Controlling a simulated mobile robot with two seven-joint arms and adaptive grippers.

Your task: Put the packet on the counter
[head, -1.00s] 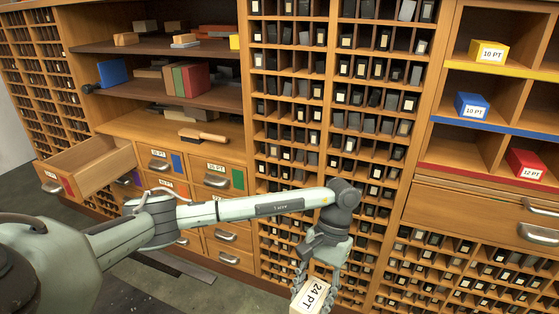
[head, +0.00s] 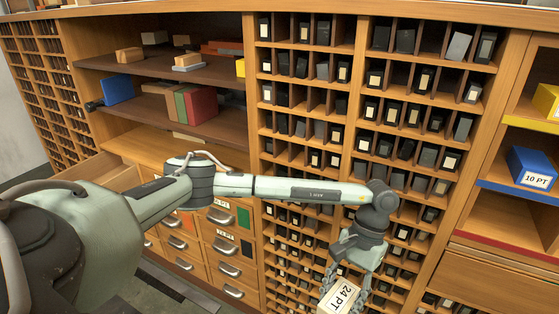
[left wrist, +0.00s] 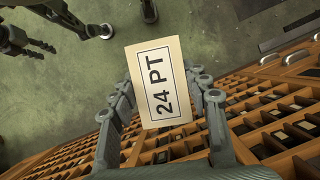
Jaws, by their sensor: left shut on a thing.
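The packet (head: 340,296) is a cream block labelled "24 PT". My left gripper (head: 346,280) is shut on it and holds it in the air in front of the pigeonholes, low in the head view. In the left wrist view the packet (left wrist: 158,82) sits between the two fingers, its label facing the camera and the floor beyond. The wooden counter (head: 135,146) is the ledge under the dark shelves at left; my left arm hides part of it. A dark gripper-like part of mine shows at the upper left of the left wrist view; its fingers are unclear.
An open drawer (head: 100,172) juts out at the left below the counter. Closed labelled drawers (head: 226,235) are under the counter. Red and green books (head: 200,104) stand on the lower shelf. A blue 10 PT box (head: 532,168) sits in a cubby at right.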

